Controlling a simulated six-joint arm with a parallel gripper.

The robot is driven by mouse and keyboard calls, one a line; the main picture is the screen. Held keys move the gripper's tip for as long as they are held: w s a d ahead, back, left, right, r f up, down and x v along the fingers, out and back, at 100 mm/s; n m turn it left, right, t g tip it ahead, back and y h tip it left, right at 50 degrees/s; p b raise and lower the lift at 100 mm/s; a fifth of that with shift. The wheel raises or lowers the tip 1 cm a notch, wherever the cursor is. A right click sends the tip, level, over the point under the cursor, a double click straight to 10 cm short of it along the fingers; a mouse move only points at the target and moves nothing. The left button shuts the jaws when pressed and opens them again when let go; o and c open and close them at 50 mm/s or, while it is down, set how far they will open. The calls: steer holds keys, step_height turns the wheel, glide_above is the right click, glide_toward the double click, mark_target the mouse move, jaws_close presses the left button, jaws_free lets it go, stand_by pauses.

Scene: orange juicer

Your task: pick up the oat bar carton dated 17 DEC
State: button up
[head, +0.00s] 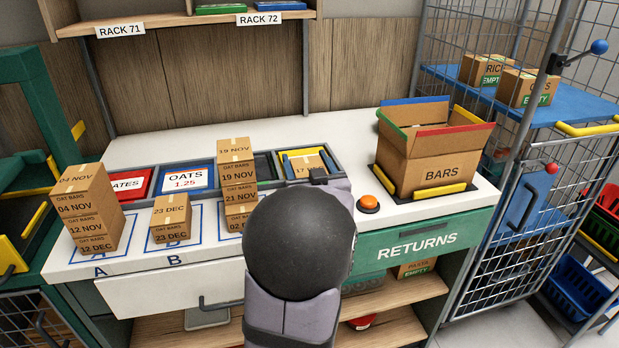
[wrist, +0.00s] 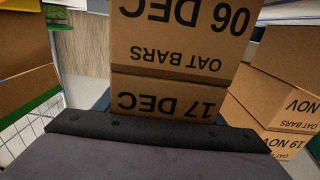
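The oat bar carton dated 17 DEC (wrist: 168,102) is brown cardboard with black print. It shows upside down in the wrist view, stacked against a 06 DEC carton (wrist: 185,35). In the head view, a carton reading "17" (head: 306,165) shows its taped top just beyond my wrist; the rest of its label is hidden by my arm. I cannot tell whether the fingers press on the carton.
A taller stack with a 19 NOV carton (head: 236,150) stands close on the left. Further left are a 23 DEC stack (head: 171,218) and a 04 NOV stack (head: 88,205). An orange button (head: 368,203) and an open BARS box (head: 437,160) are on the right.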

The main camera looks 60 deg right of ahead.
steer(key=c, duration=0.7)
steer(key=shift+o, duration=0.2)
steer(key=shift+r, duration=0.15)
step_height(320, 180, up, 10)
steer(key=shift+f+p, duration=0.1)
steer(key=shift+p, duration=0.75)
